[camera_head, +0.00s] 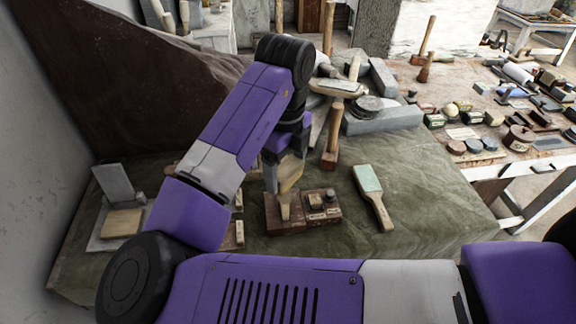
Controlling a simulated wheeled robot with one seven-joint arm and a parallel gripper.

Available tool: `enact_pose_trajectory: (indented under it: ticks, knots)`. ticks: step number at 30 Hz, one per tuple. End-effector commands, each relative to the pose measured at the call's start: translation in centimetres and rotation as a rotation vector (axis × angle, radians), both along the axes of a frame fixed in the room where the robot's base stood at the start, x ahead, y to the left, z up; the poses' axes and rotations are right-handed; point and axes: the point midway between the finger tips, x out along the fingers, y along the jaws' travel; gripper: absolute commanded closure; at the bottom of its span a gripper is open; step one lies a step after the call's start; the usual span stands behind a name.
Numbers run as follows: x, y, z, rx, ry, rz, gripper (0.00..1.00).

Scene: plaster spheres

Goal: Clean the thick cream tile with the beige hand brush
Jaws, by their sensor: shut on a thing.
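My gripper (284,178) hangs over the green cloth-covered table, at the middle of the picture. It is shut on a tan thing (291,174) that looks like the beige hand brush; the fingers hide part of it. The thick cream tile appears to be the tan square slab (122,223) at the left, lying flat on a grey base (101,243). My gripper is well to the right of that slab, apart from it. My own arm covers part of the table between them.
A dark wooden block set (320,208) stands just below my gripper. A paddle with a pale green face (368,179) lies to its right. A grey block (113,183) stands behind the tan slab. Mallets and stone pieces crowd the back; the cloth's right side is clear.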

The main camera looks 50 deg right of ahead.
Motion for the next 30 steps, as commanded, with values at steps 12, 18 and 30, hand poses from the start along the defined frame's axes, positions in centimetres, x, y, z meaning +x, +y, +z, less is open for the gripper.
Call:
enact_pose_trajectory:
  ticks: [12, 18, 30]
  knots:
    - [0.0, 1.9, 0.1, -0.001, 0.000, 0.001, 0.51]
    - [0.0, 3.2, 0.0, -0.002, 0.000, 0.003, 0.51]
    - [0.0, 3.5, 0.0, -0.001, 0.000, 0.000, 0.51]
